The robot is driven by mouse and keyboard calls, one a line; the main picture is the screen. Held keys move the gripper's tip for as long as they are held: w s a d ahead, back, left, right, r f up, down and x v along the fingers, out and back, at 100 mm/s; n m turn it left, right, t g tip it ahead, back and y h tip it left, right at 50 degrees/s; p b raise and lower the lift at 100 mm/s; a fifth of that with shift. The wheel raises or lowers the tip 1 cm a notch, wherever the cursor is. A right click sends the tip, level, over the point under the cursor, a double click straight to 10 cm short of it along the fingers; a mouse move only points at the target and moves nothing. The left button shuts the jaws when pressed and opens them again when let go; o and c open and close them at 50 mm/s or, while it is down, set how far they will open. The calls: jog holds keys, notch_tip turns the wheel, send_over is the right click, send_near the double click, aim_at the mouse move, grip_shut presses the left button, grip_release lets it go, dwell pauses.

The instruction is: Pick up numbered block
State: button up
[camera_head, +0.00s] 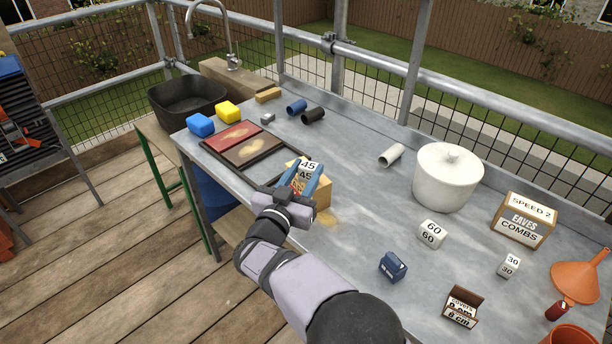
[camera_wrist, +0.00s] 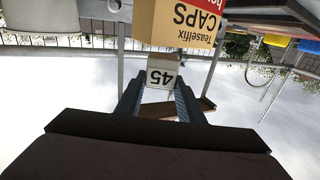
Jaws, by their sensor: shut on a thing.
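My gripper (camera_head: 303,180) is shut on a white block marked 45 (camera_head: 308,165), above the table's near left part. The block also shows between the fingers in the wrist view (camera_wrist: 162,74), with its number upside down. A white block marked 60 (camera_head: 432,233) stands on the grey table (camera_head: 350,230) right of my gripper. A smaller white block marked 30 (camera_head: 509,265) stands further right. A tan box (camera_head: 322,195) is partly hidden behind my gripper; a box lettered Teaselfix CAPS (camera_wrist: 180,22) shows close beyond the block in the wrist view.
A dark tray with red and brown panels (camera_head: 252,150) lies left of my gripper. A white lidded pot (camera_head: 447,177) and a box lettered EAVES COMBS (camera_head: 522,221) stand at the right. Table centre is largely clear.

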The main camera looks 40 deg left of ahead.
notch_tip(320, 180, up, 9)
jog(key=w+d+r+m+h, duration=0.1)
jog(key=w+d+r, duration=0.4)
jog(key=w, duration=0.4)
jog(key=n+g+y, duration=0.4)
jog(key=n+y, duration=0.1)
jog(key=y, duration=0.2)
send_over(308, 165)
jog(key=x, duration=0.2)
notch_tip(308, 165, down, 5)
jog(key=shift+f, duration=4.95)
jog(key=shift+f, duration=0.15)
jog(key=shift+f, duration=0.15)
jog(key=o, duration=1.1)
